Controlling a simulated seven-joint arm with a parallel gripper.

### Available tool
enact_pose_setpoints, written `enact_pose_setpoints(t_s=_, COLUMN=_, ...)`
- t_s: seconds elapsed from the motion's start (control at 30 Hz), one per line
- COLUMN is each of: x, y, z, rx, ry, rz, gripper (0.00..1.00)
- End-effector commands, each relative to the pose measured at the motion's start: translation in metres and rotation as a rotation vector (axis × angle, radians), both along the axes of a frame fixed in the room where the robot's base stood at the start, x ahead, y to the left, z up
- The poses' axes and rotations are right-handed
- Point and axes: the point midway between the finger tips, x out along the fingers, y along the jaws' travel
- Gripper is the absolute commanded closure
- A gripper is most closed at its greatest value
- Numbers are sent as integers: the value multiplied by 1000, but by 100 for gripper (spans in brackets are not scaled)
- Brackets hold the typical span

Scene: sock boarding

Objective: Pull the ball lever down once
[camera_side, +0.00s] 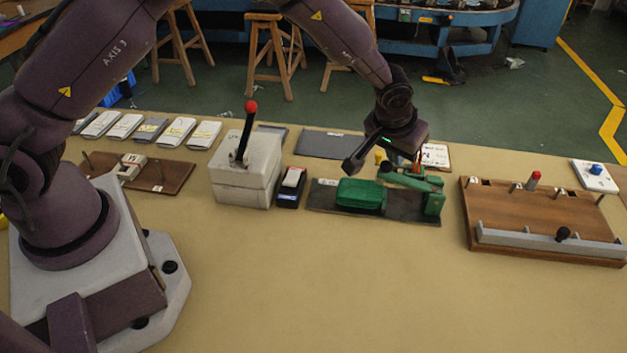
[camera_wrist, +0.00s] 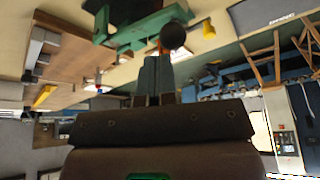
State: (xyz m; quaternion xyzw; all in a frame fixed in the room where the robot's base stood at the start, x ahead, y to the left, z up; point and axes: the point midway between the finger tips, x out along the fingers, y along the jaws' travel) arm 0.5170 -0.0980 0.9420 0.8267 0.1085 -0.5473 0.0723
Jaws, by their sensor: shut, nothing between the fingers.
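A green press-like device (camera_side: 362,196) stands on a dark base plate in the side view. A green arm with a dark ball (camera_side: 386,166) at its left end lies at the back of it. The wrist view shows a dark ball (camera_wrist: 173,36) just beyond my fingertips, in front of green parts (camera_wrist: 125,25). My gripper (camera_side: 353,168) is shut and empty, just above the device's left part and left of the ball. Its shut fingers also show in the wrist view (camera_wrist: 158,65). I cannot tell whether they touch the ball.
A white box (camera_side: 240,185) with an upright red-ball lever (camera_side: 251,107) stands left of the device. A wooden board (camera_side: 535,210) with a grey bar and black knob lies right. Several packets (camera_side: 125,125) lie at the back left. The front table is clear.

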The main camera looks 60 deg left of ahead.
Motion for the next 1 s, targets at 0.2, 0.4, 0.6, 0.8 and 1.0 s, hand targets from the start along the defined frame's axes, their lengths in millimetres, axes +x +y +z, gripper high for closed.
enact_pose_setpoints(t_s=0.2, x=-4, y=5, z=-7, rx=2, ry=3, rz=1, gripper=100)
enact_pose_setpoints(t_s=0.4, x=-8, y=8, z=-12, rx=2, ry=4, rz=2, gripper=100)
enact_pose_setpoints(t_s=0.6, x=-9, y=9, z=-15, rx=2, ry=3, rz=2, gripper=100)
enact_pose_setpoints(t_s=0.8, x=-9, y=9, z=-15, rx=2, ry=3, rz=2, gripper=100)
enact_pose_setpoints(t_s=1.0, x=-10, y=10, z=-17, rx=2, ry=3, rz=2, gripper=100)
